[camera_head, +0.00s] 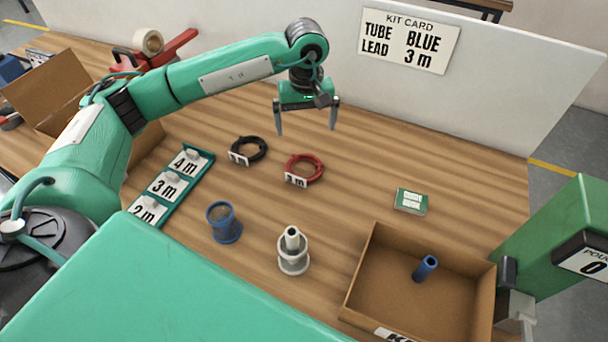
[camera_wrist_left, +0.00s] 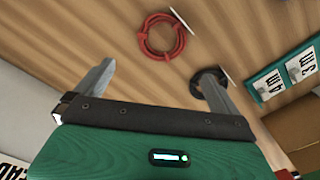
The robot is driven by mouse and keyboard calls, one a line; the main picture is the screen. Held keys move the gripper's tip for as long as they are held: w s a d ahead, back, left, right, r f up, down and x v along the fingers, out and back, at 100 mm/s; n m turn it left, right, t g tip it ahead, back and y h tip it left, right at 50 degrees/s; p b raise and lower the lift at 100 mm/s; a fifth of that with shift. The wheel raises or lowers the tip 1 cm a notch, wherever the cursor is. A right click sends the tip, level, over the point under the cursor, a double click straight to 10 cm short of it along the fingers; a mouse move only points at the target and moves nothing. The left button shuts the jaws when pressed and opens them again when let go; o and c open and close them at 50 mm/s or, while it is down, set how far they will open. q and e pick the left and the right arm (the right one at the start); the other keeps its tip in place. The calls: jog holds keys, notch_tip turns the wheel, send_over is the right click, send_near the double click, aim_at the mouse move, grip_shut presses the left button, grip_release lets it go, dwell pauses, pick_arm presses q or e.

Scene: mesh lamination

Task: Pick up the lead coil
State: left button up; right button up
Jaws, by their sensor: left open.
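Two lead coils lie on the wooden table. The red coil (camera_head: 318,165) has a white tag that seems to read 3 m; it also shows in the left wrist view (camera_wrist_left: 183,38). The black coil (camera_head: 262,146) lies to its left, its tag too small to read surely; in the left wrist view it (camera_wrist_left: 195,88) is partly hidden behind a finger. My left gripper (camera_head: 306,130) is open and empty, above the table and apart from both coils. The kit card (camera_head: 408,40) reads tube blue, lead 3 m. My right gripper is not seen.
A green rack (camera_head: 205,158) with 4 m, 3 m and 2 m labels stands left. A cardboard box (camera_head: 372,270) at right holds a blue tube (camera_head: 425,268). A green packet (camera_head: 411,201) lies behind it.

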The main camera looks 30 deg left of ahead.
pick_arm(q)
jog(key=p, duration=0.1)
send_over(305, 172)
jog(key=f, duration=0.8)
jog(key=shift+w+a, duration=0.1)
jog(key=shift+w, duration=0.25)
jog(key=shift+s+f+p, duration=0.15)
jog(key=shift+f+p, duration=0.25)
jog(key=shift+p, duration=0.05)
jog(key=f, duration=0.1)
jog(key=f+p, duration=0.1)
jog(key=f, duration=0.1)
jog(key=shift+s+f, duration=0.25)
jog(key=shift+s, duration=0.05)
jog(key=shift+f, duration=0.55)
jog(key=c, duration=0.8)
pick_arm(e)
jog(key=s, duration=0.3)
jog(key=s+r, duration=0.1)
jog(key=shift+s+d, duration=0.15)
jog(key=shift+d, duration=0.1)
pick_arm(q)
jog(key=shift+r, duration=0.15)
